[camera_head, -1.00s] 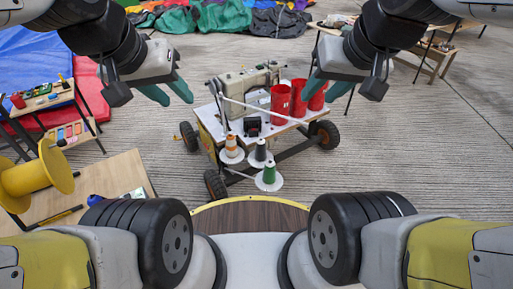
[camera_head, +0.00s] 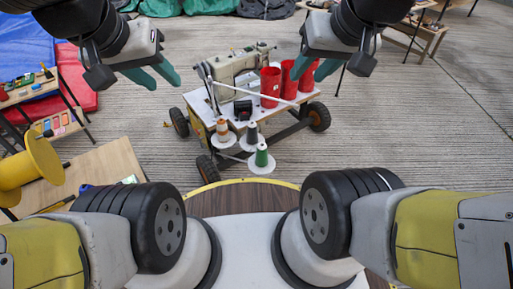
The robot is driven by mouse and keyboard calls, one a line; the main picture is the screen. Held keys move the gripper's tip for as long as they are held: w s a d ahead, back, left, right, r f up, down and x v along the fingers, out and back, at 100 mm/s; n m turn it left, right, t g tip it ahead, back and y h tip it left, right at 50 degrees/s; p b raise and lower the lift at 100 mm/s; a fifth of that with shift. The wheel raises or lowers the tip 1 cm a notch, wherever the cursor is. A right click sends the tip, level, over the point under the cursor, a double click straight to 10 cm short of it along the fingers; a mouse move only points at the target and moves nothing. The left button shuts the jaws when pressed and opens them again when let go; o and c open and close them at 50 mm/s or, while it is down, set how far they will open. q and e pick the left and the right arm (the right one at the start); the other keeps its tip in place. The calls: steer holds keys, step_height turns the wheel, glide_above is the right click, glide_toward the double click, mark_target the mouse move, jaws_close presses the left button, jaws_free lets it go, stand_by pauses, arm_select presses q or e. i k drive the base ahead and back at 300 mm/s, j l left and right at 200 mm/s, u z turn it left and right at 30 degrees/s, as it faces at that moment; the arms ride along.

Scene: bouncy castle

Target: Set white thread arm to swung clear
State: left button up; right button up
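A wheeled cart (camera_head: 222,127) stands ahead of me with a cream sewing machine (camera_head: 226,71) on its white top. A thin white arm (camera_head: 256,93), which looks like the thread arm, slants across the front of the machine and the red cups. Its left end is near an upright post at the machine's left. My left gripper (camera_head: 155,76) is open and empty, left of the cart and apart from it. My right gripper (camera_head: 314,71) is open and empty; in the picture its fingers come close to the red cups (camera_head: 270,87). I cannot tell the depth gap.
A yellow reel (camera_head: 30,170) and a wooden table (camera_head: 105,168) are at the left. Concrete floor (camera_head: 410,130) is clear at the right.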

mark_target(210, 82)
steer(key=i+l+u, duration=0.15)
steer(key=i+l, duration=0.25)
steer(key=i+l+u, duration=0.2)
steer(key=i+l, duration=0.2)
steer(key=l, duration=0.15)
